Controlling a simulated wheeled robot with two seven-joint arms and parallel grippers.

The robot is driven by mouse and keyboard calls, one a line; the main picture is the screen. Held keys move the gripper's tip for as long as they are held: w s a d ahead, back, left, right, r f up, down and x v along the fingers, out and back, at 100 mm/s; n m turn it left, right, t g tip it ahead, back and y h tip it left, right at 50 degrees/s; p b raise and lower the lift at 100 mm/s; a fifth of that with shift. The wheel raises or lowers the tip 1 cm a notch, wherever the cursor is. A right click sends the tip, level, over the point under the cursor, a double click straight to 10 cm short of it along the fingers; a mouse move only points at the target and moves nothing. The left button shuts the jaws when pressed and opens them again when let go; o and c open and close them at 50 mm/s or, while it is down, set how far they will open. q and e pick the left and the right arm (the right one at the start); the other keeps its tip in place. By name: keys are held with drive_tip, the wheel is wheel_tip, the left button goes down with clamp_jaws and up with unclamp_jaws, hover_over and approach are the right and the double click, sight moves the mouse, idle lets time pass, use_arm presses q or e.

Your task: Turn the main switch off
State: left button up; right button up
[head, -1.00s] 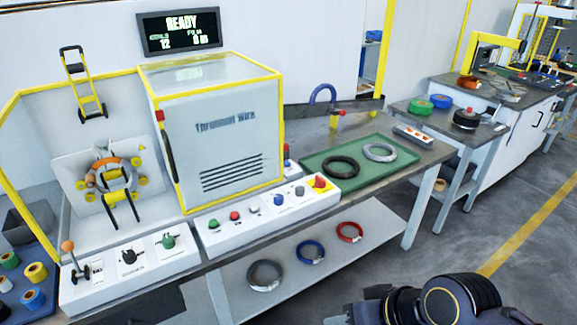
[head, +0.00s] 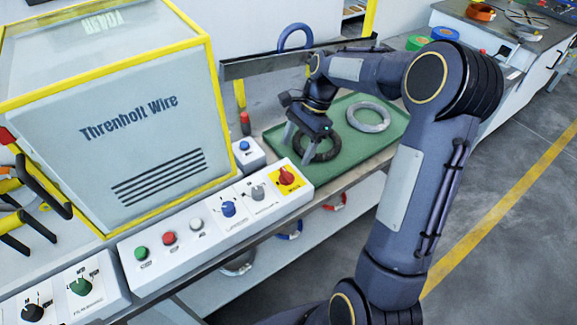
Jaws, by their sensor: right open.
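The main switch (head: 286,176) is a red rotary knob on a yellow square plate at the right end of the white control panel (head: 215,222) in the head view. The exact angle of the knob is too small to tell. My right gripper (head: 304,150) is open and empty, pointing down over the green tray, in front of the black coil in the picture. It is apart from the switch, a little behind it and to the right. My left gripper is not in view.
The panel also bears green, red, white, blue and grey controls. The yellow-framed machine (head: 140,120) stands behind it. The green tray (head: 378,150) holds a black coil (head: 325,153) and a grey coil (head: 369,117). A small blue-button box (head: 248,153) stands behind the panel.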

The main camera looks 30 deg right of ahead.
sight(287, 172)
drive_tip(key=x, duration=0.7)
drive_tip(key=shift+s+a, duration=0.1)
drive_tip(key=shift+s, duration=0.1)
drive_tip(key=shift+c, duration=0.4)
drive_tip(key=c, duration=0.9)
